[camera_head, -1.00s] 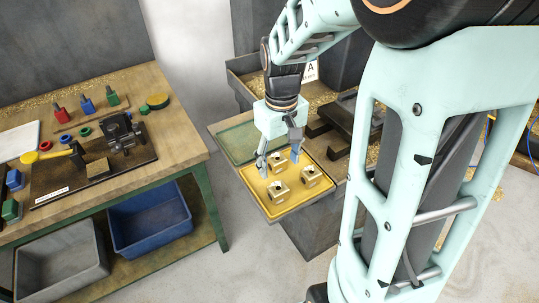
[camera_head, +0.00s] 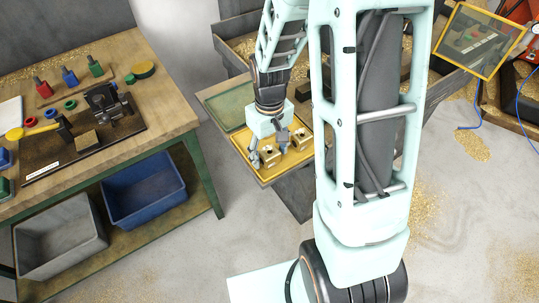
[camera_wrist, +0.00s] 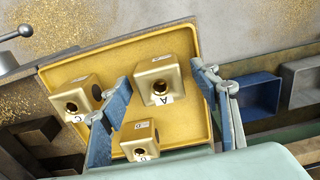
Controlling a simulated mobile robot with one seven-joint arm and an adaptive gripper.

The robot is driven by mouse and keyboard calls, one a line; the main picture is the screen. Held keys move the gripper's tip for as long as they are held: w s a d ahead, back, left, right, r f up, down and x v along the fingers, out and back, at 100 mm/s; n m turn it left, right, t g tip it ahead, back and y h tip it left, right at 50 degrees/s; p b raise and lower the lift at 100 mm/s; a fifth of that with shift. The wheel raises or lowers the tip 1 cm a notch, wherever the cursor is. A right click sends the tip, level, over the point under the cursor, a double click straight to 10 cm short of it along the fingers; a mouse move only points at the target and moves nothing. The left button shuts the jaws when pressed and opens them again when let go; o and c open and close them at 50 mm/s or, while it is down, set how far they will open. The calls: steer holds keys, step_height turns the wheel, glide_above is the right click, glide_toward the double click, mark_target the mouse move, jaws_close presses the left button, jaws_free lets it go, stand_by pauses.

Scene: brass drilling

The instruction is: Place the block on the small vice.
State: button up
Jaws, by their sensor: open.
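Three brass-coloured blocks with round holes sit in a yellow tray (camera_head: 266,180). In the wrist view, block A (camera_wrist: 160,84) appears between the fingertips of my gripper (camera_wrist: 160,76). A block marked C (camera_wrist: 75,90) is to the left, and a third block (camera_wrist: 140,142) is lower, between the fingers in the picture. My gripper (camera_head: 269,156) is open over the tray in the head view, and its fingers partly hide the blocks. I cannot tell whether they touch one. A small dark vice (camera_head: 108,104) stands on a dark board (camera_head: 50,166) on the left workbench.
A tan piece (camera_head: 87,141) lies before the vice. Blue (camera_head: 145,195) and grey (camera_head: 60,236) bins sit below the bench. A green tray (camera_head: 225,106) adjoins the yellow one. Floor shows between bench and tray stand.

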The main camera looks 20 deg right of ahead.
steer(key=shift+c, duration=0.7)
jaws_close()
steer(key=shift+r, duration=0.15)
